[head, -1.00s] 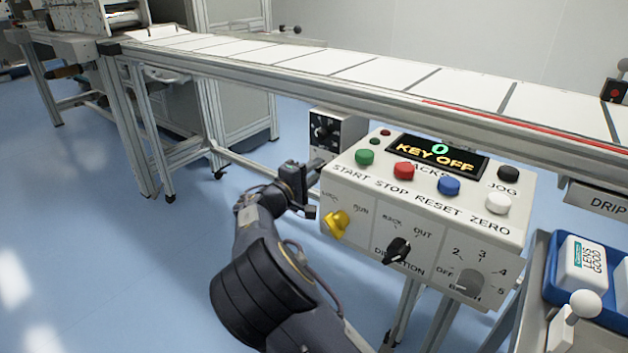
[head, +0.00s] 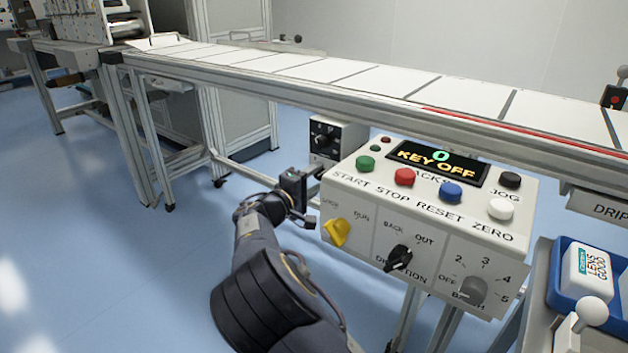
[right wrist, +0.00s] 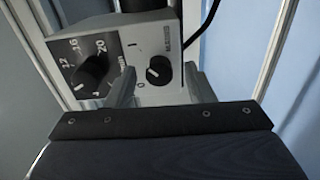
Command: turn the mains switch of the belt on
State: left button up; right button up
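The mains switch (right wrist: 159,70) is a round black knob on a light grey plate, with a "0" at its lower left and an "I" mark above. Its pointer is turned toward the "0". My right gripper (right wrist: 160,86) is open in the right wrist view, with one finger at each side of the knob and visible gaps. In the head view my right gripper (head: 312,180) is just below the small grey box (head: 350,137), left of the control panel. The mains switch cannot be made out there. My left gripper is not in view.
A black numbered dial (right wrist: 91,73) sits close left of the switch. The control panel (head: 345,185) reads "KEY OFF" and has a yellow key switch (head: 337,232). The belt (head: 380,75) runs above. A blue tray (head: 553,290) stands at the right. Blue floor is open at the left.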

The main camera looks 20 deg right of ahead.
jog(key=shift+a, duration=0.1)
jog(key=p+v, duration=0.2)
jog(key=v, duration=0.5)
jog(key=shift+s+a, duration=0.25)
jog(key=shift+a, duration=0.1)
